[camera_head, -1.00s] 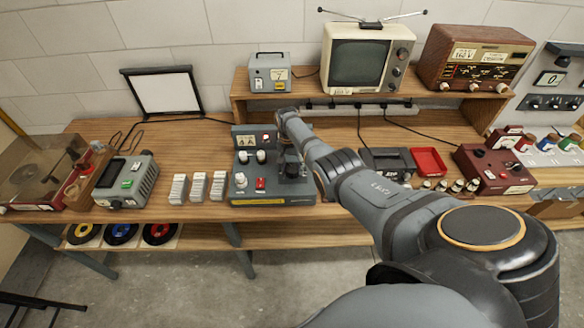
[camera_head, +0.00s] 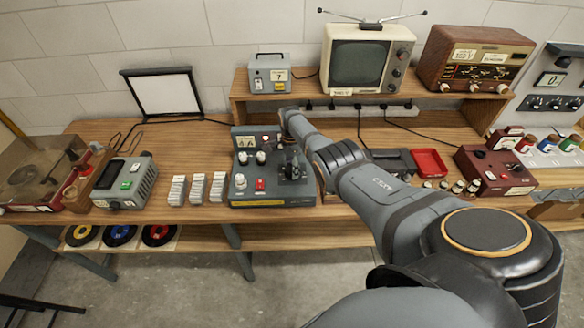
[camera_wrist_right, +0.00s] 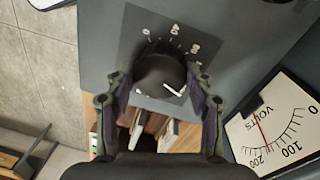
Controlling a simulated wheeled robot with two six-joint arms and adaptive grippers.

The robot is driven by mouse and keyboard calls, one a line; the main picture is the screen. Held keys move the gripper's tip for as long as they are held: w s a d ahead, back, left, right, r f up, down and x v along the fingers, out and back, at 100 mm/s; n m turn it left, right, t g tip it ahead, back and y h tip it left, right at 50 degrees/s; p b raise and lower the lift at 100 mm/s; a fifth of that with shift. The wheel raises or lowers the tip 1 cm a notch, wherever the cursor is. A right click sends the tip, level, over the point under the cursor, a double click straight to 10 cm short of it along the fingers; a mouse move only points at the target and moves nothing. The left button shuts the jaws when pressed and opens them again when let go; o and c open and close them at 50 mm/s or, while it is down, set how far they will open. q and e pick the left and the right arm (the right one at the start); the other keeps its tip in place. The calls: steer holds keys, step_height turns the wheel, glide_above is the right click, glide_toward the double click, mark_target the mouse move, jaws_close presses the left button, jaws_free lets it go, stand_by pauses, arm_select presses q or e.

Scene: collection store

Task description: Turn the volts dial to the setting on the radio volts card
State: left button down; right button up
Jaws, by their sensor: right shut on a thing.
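The volts dial (camera_wrist_right: 163,78) is a dark round knob with a white pointer mark, on a grey panel with a printed number scale. My right gripper (camera_wrist_right: 162,92) is shut around it, one finger on each side. The white pointer lies toward the lower right of the knob. A white volts meter (camera_wrist_right: 275,125) with a red needle shows at the right of the wrist view. In the head view, my right gripper (camera_head: 293,168) is at the right part of the grey control unit (camera_head: 270,201). The radio volts card (camera_head: 464,54) is on the brown radio (camera_head: 480,40); its small print seems to read 160 V. My left gripper is out of view.
A television (camera_head: 366,55) stands on the raised shelf behind. A red tray (camera_head: 429,161) and a dark red box (camera_head: 493,172) lie right of my arm. Clear wood shows behind the unit.

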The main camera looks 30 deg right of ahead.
mark_target(291, 167)
steer(key=shift+m, duration=0.9)
steer(key=o, duration=1.2)
steer(key=shift+r, duration=0.1)
steer(key=r, duration=0.8)
steer(key=w+r, duration=0.1)
steer(key=r, duration=0.2)
steer(key=shift+d+r, duration=0.15)
steer(key=shift+r, duration=0.25)
steer(key=shift+s, duration=0.1)
